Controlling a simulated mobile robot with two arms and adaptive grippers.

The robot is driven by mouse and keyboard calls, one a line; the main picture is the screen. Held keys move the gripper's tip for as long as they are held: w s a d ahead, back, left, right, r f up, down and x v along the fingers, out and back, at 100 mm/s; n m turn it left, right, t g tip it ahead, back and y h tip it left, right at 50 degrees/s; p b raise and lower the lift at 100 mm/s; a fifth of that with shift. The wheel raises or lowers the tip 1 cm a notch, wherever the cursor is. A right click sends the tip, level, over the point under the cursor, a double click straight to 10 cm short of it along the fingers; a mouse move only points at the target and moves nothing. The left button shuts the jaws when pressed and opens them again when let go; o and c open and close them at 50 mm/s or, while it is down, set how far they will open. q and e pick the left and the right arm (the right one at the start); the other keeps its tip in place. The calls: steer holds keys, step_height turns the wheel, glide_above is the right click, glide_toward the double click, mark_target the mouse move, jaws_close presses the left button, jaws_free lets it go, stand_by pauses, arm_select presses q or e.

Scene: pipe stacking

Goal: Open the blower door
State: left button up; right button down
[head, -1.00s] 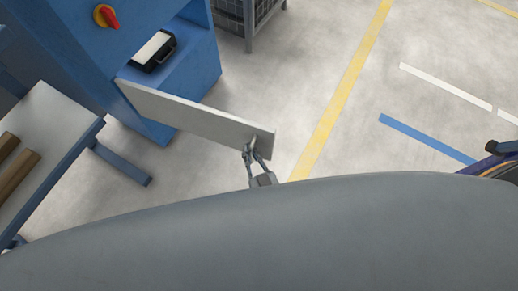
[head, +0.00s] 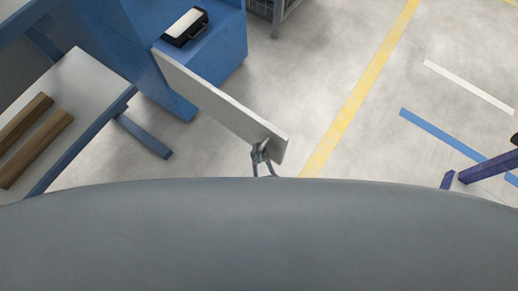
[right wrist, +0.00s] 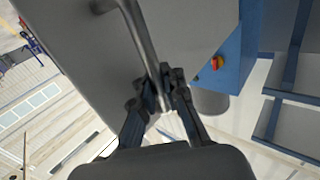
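The blower is the blue cabinet (head: 222,72) at the upper left of the head view. Its pale grey door (head: 205,97) stands open, sticking out from the cabinet toward the lower right. My right gripper (head: 263,157) is at the door's free end, partly hidden by my grey body. In the right wrist view a curved metal handle (right wrist: 136,28) on the grey door panel runs down between the fingers of my right gripper (right wrist: 160,90), which are closed around it. My left gripper is in no view.
A bench (head: 75,75) with brown bars (head: 35,148) stands at the left. A black and white box (head: 186,26) sits on the cabinet's ledge. A purple-blue frame (head: 480,170) is at the right. The floor (head: 350,60) beyond the door is clear.

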steer(key=c, duration=1.6)
jaws_free()
steer(key=shift+s+d+f, duration=0.25)
steer(key=shift+d+f, duration=0.05)
steer(key=shift+d, duration=0.15)
steer(key=shift+o, duration=1)
steer(key=shift+r, duration=0.15)
steer(key=shift+a, duration=0.1)
steer(key=shift+s, duration=0.15)
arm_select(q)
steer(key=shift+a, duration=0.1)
arm_select(e)
steer(key=v, duration=1.1)
steer(key=shift+s, duration=0.35)
